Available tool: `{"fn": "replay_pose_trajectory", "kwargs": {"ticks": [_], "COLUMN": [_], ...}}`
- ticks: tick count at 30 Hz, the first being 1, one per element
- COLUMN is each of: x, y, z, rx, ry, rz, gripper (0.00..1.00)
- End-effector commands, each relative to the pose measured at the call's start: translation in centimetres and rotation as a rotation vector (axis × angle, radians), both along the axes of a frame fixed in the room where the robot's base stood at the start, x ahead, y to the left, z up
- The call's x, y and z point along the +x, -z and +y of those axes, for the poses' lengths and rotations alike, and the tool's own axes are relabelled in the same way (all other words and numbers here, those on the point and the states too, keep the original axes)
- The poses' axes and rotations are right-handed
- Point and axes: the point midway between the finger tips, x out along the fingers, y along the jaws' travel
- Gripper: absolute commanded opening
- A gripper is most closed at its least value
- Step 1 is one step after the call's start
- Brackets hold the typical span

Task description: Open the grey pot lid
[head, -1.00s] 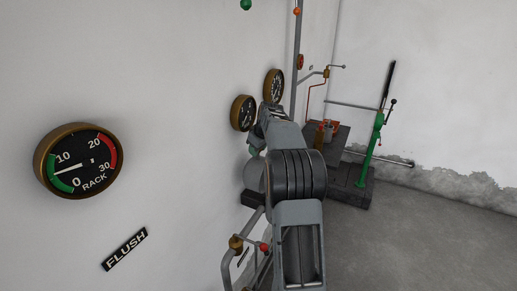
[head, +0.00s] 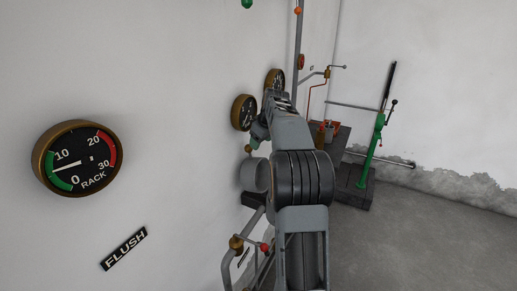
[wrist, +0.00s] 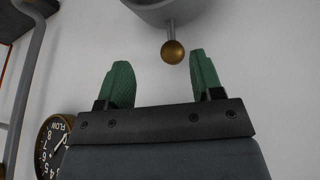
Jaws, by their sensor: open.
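The grey pot (head: 255,176) is on the left wall, partly hidden behind my arm. A small brass knob (head: 248,148) shows just above it. In the wrist view the brass ball knob (wrist: 173,52) sits on a short grey stem from the grey lid (wrist: 158,10), which is cut off by the top edge. My gripper (wrist: 160,70) has two green fingers spread apart with nothing between them. The knob is just beyond the fingertips, nearer the right finger. In the head view my gripper (head: 259,132) is just above the knob. Whether the lid is raised is unclear.
Two brass-rimmed gauges (head: 243,112) are on the wall close to my gripper. Pipes with a brass fitting and a red knob (head: 265,247) stand below the pot. A dark bench (head: 327,146) and a green lever stand (head: 372,150) are further back. The floor at right is clear.

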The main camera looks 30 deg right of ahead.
Motion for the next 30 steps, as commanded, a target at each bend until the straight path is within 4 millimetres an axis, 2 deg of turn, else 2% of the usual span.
{"fn": "replay_pose_trajectory", "kwargs": {"ticks": [6,13,19,30], "x": [-1.8,-3.1,-3.6,-3.7], "y": [-4.1,-7.0,-8.0,-8.1], "z": [0.0,0.0,0.0,0.0], "rx": [-0.002,0.0,0.001,0.001], "ry": [0.001,0.001,0.001,0.0], "rz": [-0.001,-0.001,0.0,0.001], "gripper": [0.6,0.6,0.6,0.6]}}
